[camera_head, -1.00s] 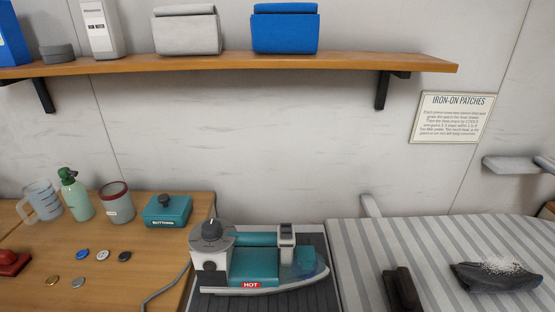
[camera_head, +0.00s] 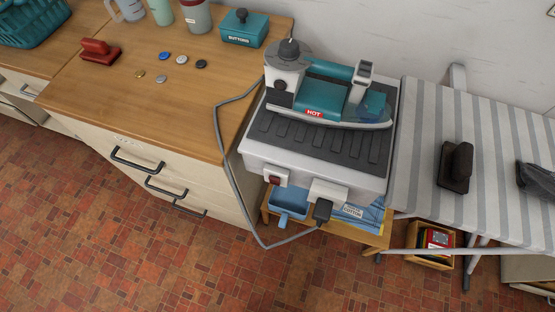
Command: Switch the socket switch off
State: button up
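A small white box with a red switch (camera_head: 273,180) sits on the front of the white iron stand (camera_head: 255,150), toward its left. To its right is a white socket (camera_head: 330,189) with a black plug (camera_head: 322,210) in it. A grey cord runs from the plug, looping below the stand and up its left side toward the iron. The switch's on or off position is too small to tell. The teal and grey iron (camera_head: 320,97), with a red HOT label, rests on the stand's dark ribbed top. My gripper is not in view.
A wooden drawer cabinet (camera_head: 190,112) stands left of the stand, with buttons and a teal box (camera_head: 243,28) on top. A striped ironing board (camera_head: 420,140) is on the right. A low shelf with a blue bin (camera_head: 288,202) is below. The tiled floor (camera_head: 150,265) in front is clear.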

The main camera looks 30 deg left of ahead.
aim_at(273, 180)
jog(key=u, duration=0.9)
